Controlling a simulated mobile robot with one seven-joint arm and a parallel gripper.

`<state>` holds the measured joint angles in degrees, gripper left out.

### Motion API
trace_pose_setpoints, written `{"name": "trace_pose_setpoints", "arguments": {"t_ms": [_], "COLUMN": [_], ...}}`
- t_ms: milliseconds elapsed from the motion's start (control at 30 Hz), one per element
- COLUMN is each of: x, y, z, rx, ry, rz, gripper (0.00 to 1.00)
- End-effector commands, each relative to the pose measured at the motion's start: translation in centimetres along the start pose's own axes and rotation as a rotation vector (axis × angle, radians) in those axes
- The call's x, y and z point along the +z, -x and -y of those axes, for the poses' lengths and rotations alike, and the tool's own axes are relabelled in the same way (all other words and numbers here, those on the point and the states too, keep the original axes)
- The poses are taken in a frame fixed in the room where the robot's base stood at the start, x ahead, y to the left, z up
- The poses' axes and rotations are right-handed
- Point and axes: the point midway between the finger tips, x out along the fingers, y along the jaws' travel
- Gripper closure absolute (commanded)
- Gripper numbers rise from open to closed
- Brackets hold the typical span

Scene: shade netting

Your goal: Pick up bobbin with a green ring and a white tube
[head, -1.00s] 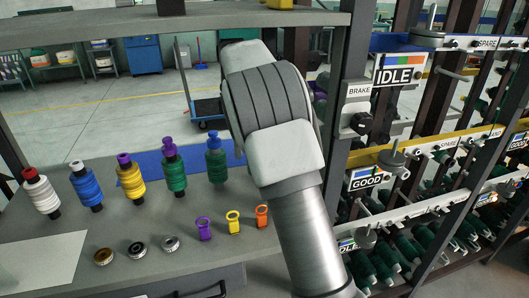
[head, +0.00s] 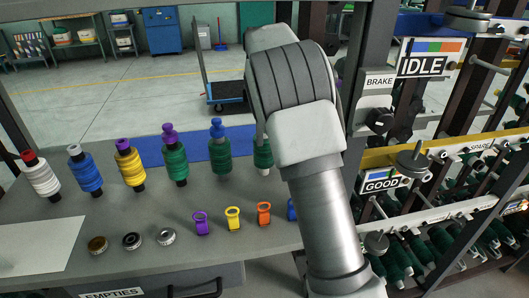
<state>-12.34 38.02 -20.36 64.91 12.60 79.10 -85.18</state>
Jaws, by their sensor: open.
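A row of bobbins stands upright on the grey bench (head: 120,225). One green-wound bobbin (head: 263,153) at the right end of the row shows a pale white tube end at its bottom; my arm hides its top, so I cannot tell its ring colour. The others are white-wound with a red top (head: 42,178), blue-wound with a pale top (head: 85,172), yellow-wound with a purple top (head: 130,167), green-wound with a purple top (head: 175,160) and green-wound with a blue top (head: 219,155). Their lower ends look dark. My gripper is not visible; only my arm shows.
Purple (head: 201,222), yellow (head: 233,218) and orange (head: 264,213) clips and several small round caps (head: 132,241) lie in front. A blue clip (head: 292,209) is partly hidden. A post with an IDLE sign (head: 430,58) and a bobbin rack (head: 440,230) stand right.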

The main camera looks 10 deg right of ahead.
Motion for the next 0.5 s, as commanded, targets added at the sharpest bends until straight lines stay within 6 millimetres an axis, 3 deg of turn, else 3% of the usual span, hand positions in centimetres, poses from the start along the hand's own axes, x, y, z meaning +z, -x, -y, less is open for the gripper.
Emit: {"name": "trace_pose_setpoints", "arguments": {"t_ms": [33, 200, 500], "x": [0.0, 0.0, 0.0], "y": [-1.4, -3.8, -4.3], "z": [0.1, 0.1, 0.0], "rx": [-0.003, -0.002, 0.0], "ry": [0.0, 0.0, 0.0], "rz": [0.001, 0.001, 0.0], "gripper": [0.04, 0.04, 0.04]}}
